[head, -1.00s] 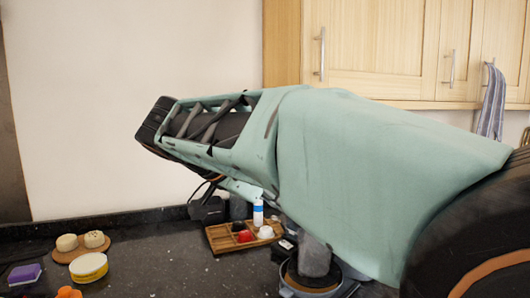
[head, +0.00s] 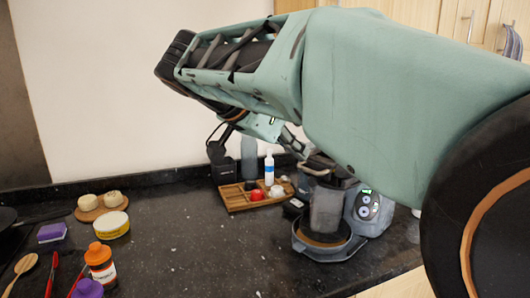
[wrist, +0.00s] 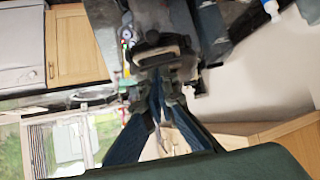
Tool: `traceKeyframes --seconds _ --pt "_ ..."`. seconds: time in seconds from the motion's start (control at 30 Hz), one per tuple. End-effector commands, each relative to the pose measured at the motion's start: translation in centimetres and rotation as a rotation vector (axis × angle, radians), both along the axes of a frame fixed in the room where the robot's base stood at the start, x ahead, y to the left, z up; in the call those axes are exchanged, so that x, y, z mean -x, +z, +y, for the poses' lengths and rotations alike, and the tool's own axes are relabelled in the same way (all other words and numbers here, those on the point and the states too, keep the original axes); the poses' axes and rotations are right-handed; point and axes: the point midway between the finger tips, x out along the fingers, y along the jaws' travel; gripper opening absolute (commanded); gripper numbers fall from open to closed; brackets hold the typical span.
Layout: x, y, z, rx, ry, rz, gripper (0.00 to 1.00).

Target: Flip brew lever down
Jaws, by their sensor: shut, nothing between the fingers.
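The coffee machine (head: 362,212) is grey, with lit round controls on its side, and stands on the dark counter partly behind my arm. A dark, loop-like part that looks like the brew lever (head: 322,167) is at its top; I cannot tell its exact position. In the wrist view the machine (wrist: 172,18) is at the top centre, with the dark lever-like part (wrist: 160,48) just beyond my fingertips. My gripper (wrist: 158,76) is shut and empty, close to that part; contact is unclear. In the head view my gripper (head: 292,143) is partly hidden, just left of the machine's top.
The middle counter is clear.

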Motion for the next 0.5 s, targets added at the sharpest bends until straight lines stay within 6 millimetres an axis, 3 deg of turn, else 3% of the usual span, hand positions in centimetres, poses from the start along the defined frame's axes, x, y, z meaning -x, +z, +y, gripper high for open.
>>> traceKeyframes --seconds 0.07,0.3,0.5 --pt "0.1 1.1 0.0 -0.001 0.003 -0.001 0.0" --pt "3.2 4.1 3.9 -0.002 0.004 -0.001 0.0" --pt "4.7 5.6 5.7 -0.001 0.003 0.001 0.0"
